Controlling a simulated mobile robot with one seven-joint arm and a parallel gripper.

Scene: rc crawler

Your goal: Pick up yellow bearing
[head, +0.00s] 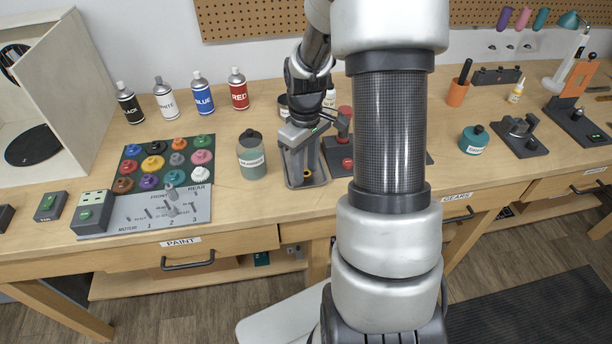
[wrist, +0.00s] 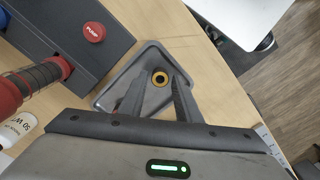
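The yellow bearing (wrist: 160,78) is a small ring with a dark centre, lying in a grey tray (wrist: 153,50) in the wrist view. In the head view the bearing (head: 307,173) shows as a small yellow spot in the tray (head: 322,181), partly behind my gripper. My gripper (wrist: 161,76) points down over the tray with its two fingers apart. In the wrist view the bearing appears between the fingertips, with no visible contact. I cannot tell the exact height of the tips above it. Nothing is held.
A dark box with a red PUMP button (wrist: 93,32) stands close beside the tray, with a red-handled part (wrist: 45,75) near it. A greenish jar (head: 251,160) stands left of the tray in the head view. The table edge is near the tray's front.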

